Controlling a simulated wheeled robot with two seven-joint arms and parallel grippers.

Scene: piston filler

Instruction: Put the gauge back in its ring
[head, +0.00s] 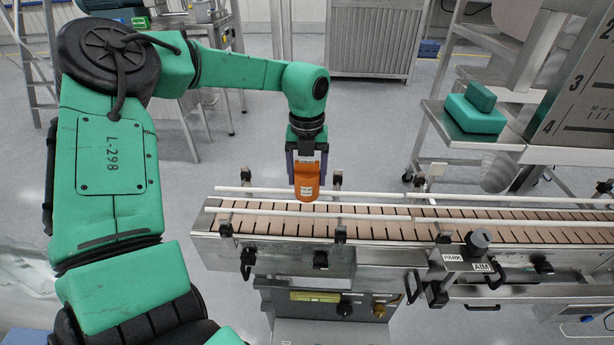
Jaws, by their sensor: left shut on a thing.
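My left gripper (307,168) points down above the near end of the conveyor. It is shut on an orange piece with a small label, which I take to be the gauge (307,184). The gauge hangs upright at the far guide rail; I cannot tell whether it touches the rail or belt. I cannot make out the ring in this view. My right gripper is out of view.
The slatted conveyor (375,228) runs to the right between white guide rails (372,194). A dark knob (479,240) stands by PARK and AIM labels. Green blocks (475,118) lie on a steel shelf, beside a numbered panel (585,85).

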